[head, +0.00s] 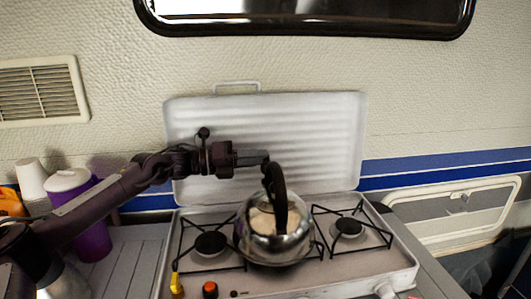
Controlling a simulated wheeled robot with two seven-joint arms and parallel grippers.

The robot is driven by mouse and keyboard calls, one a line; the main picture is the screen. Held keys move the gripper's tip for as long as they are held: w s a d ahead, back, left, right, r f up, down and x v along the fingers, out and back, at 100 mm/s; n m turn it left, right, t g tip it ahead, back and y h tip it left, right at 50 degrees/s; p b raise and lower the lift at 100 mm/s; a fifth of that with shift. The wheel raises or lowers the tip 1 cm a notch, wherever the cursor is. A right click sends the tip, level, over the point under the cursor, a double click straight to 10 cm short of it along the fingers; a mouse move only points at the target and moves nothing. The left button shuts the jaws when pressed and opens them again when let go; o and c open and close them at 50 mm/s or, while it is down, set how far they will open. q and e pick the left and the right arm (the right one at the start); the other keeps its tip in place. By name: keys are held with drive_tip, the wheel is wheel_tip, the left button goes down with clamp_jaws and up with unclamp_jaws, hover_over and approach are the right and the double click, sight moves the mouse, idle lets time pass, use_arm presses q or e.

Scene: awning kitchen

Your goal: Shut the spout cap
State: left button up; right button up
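A shiny metal kettle (262,243) with a tall black handle (280,195) stands on the stove between the two visible burners. I cannot make out its spout or the spout cap; the handle and my gripper may cover them. My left arm comes in from the left, and my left gripper (256,159) points right, with its tips close to the top of the handle. Whether the tips touch the kettle, and whether they are open or shut, I cannot tell. My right gripper is not in view.
The white stove (345,281) has its ribbed lid (310,135) raised behind the kettle. Black burner grates (348,228) flank the kettle. A purple cup with a white lid (92,238) and a white cup (31,178) stand at the left. The wall is close behind.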

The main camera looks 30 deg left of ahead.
use_arm(q)
drive_tip(key=shift+x, duration=1.3)
drive_tip(key=shift+w+f, duration=0.1)
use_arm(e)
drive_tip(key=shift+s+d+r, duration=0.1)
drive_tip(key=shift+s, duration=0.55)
use_arm(q)
drive_tip(key=shift+a, duration=0.1)
clamp_jaws()
